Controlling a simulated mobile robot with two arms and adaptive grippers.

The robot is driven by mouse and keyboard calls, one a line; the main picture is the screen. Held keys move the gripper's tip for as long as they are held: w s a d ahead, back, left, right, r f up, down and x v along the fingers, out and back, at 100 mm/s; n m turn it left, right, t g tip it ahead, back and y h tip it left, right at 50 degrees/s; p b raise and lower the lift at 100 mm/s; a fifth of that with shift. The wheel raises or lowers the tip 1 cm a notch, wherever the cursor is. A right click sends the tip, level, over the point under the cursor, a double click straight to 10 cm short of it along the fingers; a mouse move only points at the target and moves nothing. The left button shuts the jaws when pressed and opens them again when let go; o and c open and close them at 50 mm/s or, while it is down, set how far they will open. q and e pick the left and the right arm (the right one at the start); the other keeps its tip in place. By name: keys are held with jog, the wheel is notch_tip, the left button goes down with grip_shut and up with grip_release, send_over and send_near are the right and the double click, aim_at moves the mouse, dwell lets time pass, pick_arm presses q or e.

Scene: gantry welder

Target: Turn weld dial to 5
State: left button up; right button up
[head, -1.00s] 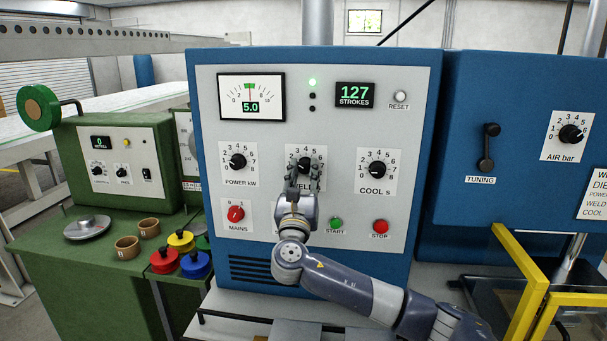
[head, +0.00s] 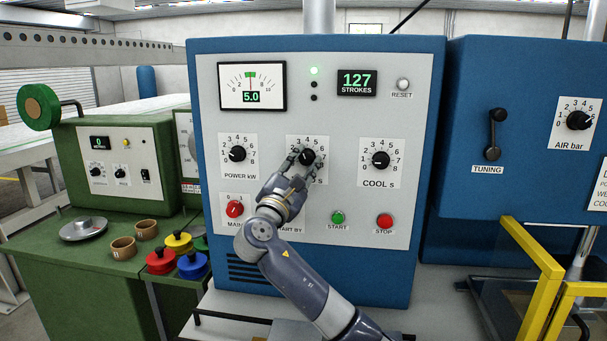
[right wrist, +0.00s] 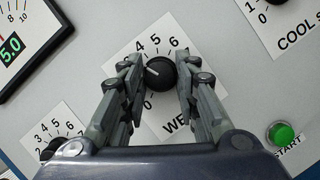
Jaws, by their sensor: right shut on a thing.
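The weld dial (head: 307,157) is a black knob on a white scale plate, in the middle of the grey panel face. The knob's white mark points up and left, below the 4. The left finger hides the numbers there; 0, 4, 5 and 6 show. My left gripper is out of view.
The power dial (head: 238,154) and the cool dial (head: 381,160) flank the weld dial. Below are the red mains knob (head: 235,209), green start button (head: 338,218) and red stop button (head: 385,221). A yellow frame (head: 541,283) stands at the right.

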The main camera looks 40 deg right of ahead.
jog(key=m+g+b, duration=0.1)
jog(key=m+g, duration=0.1)
jog(key=m, duration=0.1)
jog(key=shift+f+m, duration=0.1)
jog(key=shift+m, duration=0.3)
jog(key=m+b, duration=0.1)
jog(key=m, duration=0.2)
jog(key=shift+w+a+g, duration=0.1)
jog(key=shift+g, duration=0.3)
jog(key=shift+r+m+g+y+b, duration=0.2)
jog(key=shift+m+g+y, duration=0.25)
jog(key=shift+m, duration=0.75)
jog(key=shift+r+m+g+y+b, duration=0.15)
jog(key=shift+m+g+y, duration=0.25)
jog(key=shift+m, duration=0.8)
jog(key=shift+f, duration=0.15)
jog(key=o, duration=1.1)
jog(key=shift+c, duration=0.2)
